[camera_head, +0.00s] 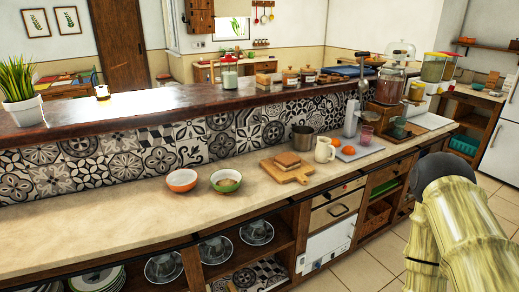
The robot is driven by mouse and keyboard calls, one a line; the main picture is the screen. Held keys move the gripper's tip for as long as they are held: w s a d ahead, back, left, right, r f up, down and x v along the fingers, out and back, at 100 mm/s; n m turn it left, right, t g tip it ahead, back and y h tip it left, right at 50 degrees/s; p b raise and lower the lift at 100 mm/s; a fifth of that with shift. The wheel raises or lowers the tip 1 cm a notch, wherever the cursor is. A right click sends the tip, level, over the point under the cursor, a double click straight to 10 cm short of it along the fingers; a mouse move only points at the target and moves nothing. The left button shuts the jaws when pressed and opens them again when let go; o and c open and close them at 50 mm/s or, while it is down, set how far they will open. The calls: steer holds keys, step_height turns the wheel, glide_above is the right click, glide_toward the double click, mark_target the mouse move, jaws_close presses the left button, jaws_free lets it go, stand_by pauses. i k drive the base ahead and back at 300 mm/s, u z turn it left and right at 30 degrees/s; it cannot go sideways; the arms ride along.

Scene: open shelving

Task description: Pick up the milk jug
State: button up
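A white jug-like cup (323,150) with a handle stands upright on the beige counter (110,218), right of the bread board. A grey metal pitcher (303,138) stands just behind and left of it, close to the tiled wall. Either could be the milk jug; I cannot tell which. Both stand free, with nothing gripping them. Part of my arm shows at the lower right, to the right of the counter. My gripper is not in view.
Bread lies on a wooden board (300,177), left of the white cup. Two bowls (182,181) sit farther left. A tray (362,151) with orange fruit and a pink glass (366,135) lies to the right. A raised dark bar (170,110) runs behind. Tiled floor (385,262) is open at lower right.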

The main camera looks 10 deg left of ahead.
mark_target(322, 154)
steer(key=u, duration=0.65)
steer(key=i, duration=0.4)
steer(key=u, duration=0.05)
